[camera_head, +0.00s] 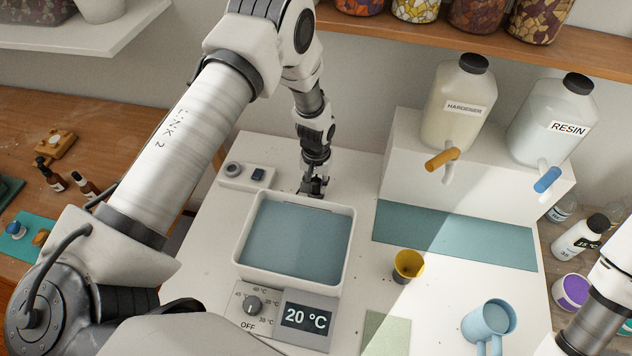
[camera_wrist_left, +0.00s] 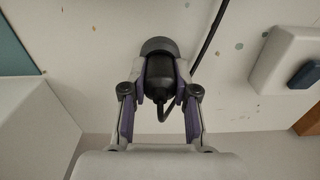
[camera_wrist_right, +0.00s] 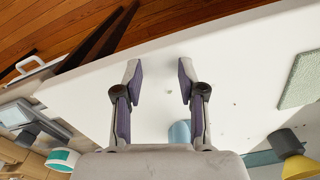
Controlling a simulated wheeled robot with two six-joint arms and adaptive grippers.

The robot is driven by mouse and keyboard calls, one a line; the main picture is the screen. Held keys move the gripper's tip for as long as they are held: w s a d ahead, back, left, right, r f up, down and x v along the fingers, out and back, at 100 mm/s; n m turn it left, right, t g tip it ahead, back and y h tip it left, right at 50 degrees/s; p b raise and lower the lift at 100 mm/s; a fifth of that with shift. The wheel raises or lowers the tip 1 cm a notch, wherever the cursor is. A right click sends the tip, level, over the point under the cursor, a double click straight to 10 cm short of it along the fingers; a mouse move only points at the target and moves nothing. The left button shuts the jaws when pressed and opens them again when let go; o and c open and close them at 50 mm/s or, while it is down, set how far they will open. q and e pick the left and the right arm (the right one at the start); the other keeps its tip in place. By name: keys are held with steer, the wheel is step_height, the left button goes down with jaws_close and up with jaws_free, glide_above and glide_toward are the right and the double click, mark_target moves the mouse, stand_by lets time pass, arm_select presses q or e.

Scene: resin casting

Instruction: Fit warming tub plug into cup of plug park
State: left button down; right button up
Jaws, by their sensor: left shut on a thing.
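My left gripper (camera_head: 313,190) is behind the back edge of the warming tub (camera_head: 297,238). In the left wrist view it is shut on a black plug (camera_wrist_left: 160,76), whose thin cord (camera_wrist_left: 205,48) loops away. A dark grey rounded piece (camera_wrist_left: 158,46) sits at the plug's far end; I cannot tell whether it is part of the plug or the park's cup. A white box with a round grey socket (camera_head: 233,169) and a dark switch (camera_head: 258,174) stands left of the gripper. My right gripper (camera_wrist_right: 159,82) is open and empty.
The hardener jug (camera_head: 456,105) and resin jug (camera_head: 552,122) stand on a white stand at the right. A yellow cup (camera_head: 408,265), a blue mug (camera_head: 488,322) and a temperature display (camera_head: 306,318) stand near the front. The teal mat (camera_head: 455,235) is clear.

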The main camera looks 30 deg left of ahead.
arm_select(q)
steer(key=shift+f, duration=0.35)
steer(key=c, duration=0.8)
jaws_free()
